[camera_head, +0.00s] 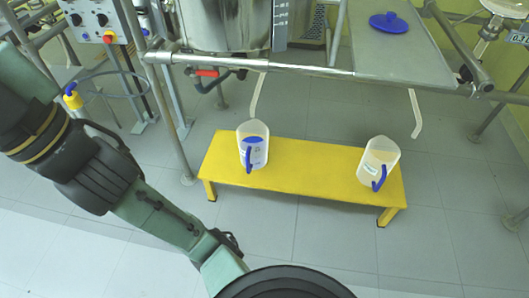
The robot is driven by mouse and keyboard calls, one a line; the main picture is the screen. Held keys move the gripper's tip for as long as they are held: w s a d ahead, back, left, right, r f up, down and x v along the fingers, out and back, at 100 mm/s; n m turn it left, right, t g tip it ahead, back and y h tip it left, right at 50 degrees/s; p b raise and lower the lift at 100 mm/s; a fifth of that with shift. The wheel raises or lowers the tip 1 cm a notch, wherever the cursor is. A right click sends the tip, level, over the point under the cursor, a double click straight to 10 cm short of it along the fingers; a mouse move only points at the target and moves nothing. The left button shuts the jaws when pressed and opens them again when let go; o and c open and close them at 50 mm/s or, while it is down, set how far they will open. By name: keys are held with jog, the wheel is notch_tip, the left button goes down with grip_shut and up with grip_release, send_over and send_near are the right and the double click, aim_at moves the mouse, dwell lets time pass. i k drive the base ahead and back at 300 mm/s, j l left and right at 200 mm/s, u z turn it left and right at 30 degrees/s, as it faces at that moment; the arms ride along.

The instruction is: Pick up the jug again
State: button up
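Two clear jugs with blue handles stand on a low yellow bench. The left jug (261,132) is upright near the bench's left part, with its blue handle facing me and some blue showing at its upper part. The right jug (377,156) stands near the right end, with its handle also toward me. I cannot tell what is in either jug. My green arm reaches from the left edge down to the bottom centre, in front of and below the bench. My gripper's fingers do not show, and both jugs stand clear of the visible arm.
The yellow bench (310,179) stands on grey tiles under a metal frame (300,70). Pale outlet tubes hang down above each jug. A steel vessel (215,25) is behind. A blue lid (388,22) lies on the grey shelf (405,55). Floor right of the bench is clear.

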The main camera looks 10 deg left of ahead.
aim_at(252, 136)
jog(key=j+z, duration=0.1)
jog(key=z, duration=0.35)
jog(key=j+z, duration=0.1)
jog(key=z, duration=0.35)
jog(key=j+z, duration=0.1)
jog(key=z, duration=0.35)
jog(key=j+z, duration=0.45)
jog(key=k+j+z, duration=0.2)
jog(key=j+z, duration=0.25)
jog(key=k+j+z, duration=0.2)
jog(key=j, duration=0.3)
jog(key=k+j+z, duration=0.2)
jog(key=k+j, duration=0.2)
jog(key=k+j+z, duration=0.4)
jog(key=k, duration=0.25)
jog(key=j+u, duration=0.4)
jog(key=j, duration=0.8)
